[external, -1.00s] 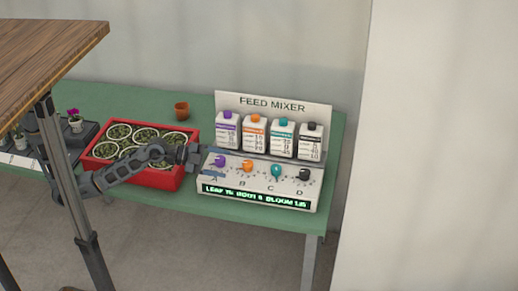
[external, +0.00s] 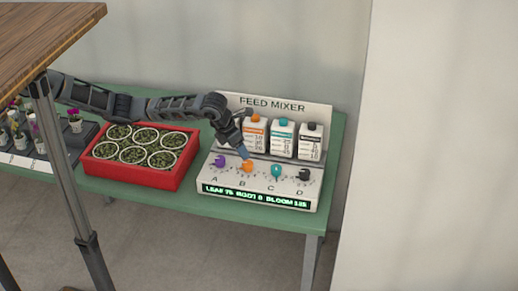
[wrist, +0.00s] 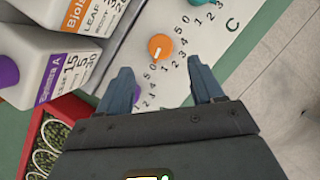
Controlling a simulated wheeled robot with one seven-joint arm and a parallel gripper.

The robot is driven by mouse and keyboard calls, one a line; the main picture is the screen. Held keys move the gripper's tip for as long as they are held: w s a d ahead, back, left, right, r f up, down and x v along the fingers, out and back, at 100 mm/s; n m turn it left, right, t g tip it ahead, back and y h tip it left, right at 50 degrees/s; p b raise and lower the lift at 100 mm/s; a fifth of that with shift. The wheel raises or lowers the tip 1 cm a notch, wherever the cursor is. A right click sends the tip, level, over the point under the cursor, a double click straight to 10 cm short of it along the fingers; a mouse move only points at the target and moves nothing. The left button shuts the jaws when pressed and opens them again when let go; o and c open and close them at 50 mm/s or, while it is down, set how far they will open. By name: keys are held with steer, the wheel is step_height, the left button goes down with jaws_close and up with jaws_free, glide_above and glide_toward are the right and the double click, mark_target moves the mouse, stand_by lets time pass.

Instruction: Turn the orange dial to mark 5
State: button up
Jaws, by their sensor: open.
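The orange dial (external: 246,166) is above the letter B on the sloping white feed mixer panel (external: 228,180). In the wrist view the orange dial (wrist: 160,47) lies just beyond the gap between my fingertips, with a white pointer line and printed numbers around it. I cannot tell surely which mark the pointer is on. My gripper (external: 243,153) is open and empty, pointing down just above and behind the orange dial. In the wrist view my gripper's (wrist: 159,74) two fingers are spread, apart from the dial.
A purple dial (external: 220,160) is left of the orange one; a teal dial (external: 276,170) and a black dial (external: 304,175) are right. Carton bottles, including an orange-capped one (external: 254,135), stand behind. A red tray (external: 145,178) of pots is left. A lit display (external: 255,197) runs along the front.

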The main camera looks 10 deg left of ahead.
mark_target(247, 163)
steer(key=p+x, duration=0.1)
steer(key=x, duration=0.6)
steer(key=shift+f, duration=0.15)
steer(key=shift+c, duration=0.4)
steer(key=c, duration=1)
steer(key=shift+o, duration=0.2)
